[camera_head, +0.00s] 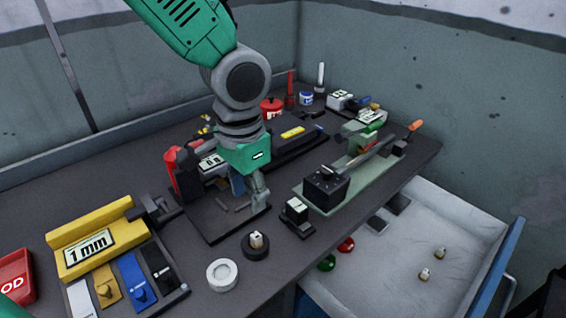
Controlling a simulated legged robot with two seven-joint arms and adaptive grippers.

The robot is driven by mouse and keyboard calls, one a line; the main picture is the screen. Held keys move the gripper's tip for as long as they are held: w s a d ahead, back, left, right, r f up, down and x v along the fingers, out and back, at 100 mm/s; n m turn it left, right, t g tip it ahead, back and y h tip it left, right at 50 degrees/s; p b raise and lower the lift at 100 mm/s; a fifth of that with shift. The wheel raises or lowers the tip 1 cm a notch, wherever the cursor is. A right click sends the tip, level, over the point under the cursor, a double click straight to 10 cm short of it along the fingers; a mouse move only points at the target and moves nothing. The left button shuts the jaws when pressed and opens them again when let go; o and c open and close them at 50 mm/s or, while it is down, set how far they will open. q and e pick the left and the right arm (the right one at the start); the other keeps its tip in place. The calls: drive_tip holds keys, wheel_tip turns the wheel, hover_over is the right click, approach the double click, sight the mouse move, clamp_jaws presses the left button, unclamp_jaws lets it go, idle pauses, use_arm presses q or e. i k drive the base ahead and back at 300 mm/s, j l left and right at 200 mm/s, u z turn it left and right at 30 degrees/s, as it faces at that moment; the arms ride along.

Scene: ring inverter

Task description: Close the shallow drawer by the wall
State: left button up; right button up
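The shallow drawer (455,236) stands open at the lower right, beside the grey wall. Its inside is pale and shallow, and a blue panel (502,262) runs along its right side. Two small pale pieces with brass-coloured parts (425,273) lie in it. My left gripper (236,196) hangs over the dark workbench at the picture's middle, left of the drawer and well apart from it. Its fingers look spread, with nothing clearly held. A dark shape shows at the bottom right edge; I cannot make out what it is, and I see no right gripper.
The workbench (110,188) is crowded: a yellow "1 mm" block (92,243), a green-based fixture (334,197), a white ring (222,274) and a red pot (271,107). Red and green round items (346,245) sit near the drawer's left edge. Walls enclose the back and right.

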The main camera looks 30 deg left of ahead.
sight(380, 278)
drive_tip(key=k+l, duration=0.8)
drive_tip(key=k, duration=0.05)
